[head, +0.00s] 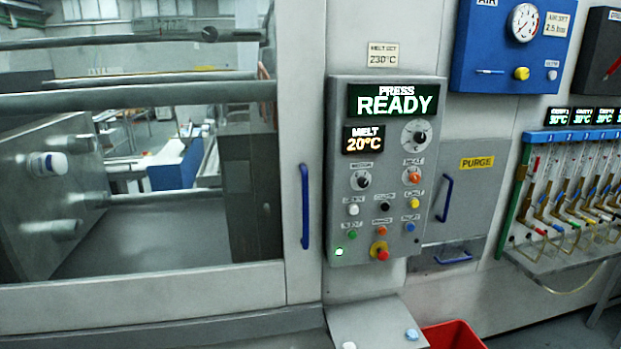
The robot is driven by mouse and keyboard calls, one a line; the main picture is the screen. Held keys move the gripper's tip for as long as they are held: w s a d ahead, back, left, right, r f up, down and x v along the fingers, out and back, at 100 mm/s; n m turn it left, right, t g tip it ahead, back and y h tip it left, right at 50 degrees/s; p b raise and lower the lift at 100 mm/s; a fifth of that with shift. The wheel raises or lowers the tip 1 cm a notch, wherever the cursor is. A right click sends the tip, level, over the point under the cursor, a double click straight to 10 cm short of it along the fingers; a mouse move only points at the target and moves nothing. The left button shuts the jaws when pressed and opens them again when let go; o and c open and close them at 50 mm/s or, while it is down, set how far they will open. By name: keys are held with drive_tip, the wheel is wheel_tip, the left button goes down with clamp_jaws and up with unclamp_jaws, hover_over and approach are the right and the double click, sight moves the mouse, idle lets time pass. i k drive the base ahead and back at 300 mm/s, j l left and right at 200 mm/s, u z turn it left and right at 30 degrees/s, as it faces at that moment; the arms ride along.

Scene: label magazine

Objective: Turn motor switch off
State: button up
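The control panel (385,225) is a grey upright box on the machine front, right of the window. Its top display (393,101) reads "PRESS READY" in white and green. The motor switch (361,181) is a round dark knob at the left of the panel, under a small label that seems to read "MOTOR". Its pointer is too small to read clearly. A green lamp (339,252) glows at the lower left of the panel. My gripper is not in view.
A blue door handle (304,206) stands left of the panel. A sloped tray (370,325) and a red bin (453,336) are below.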

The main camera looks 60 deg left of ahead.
sight(363, 182)
drive_tip(key=u, duration=1.9)
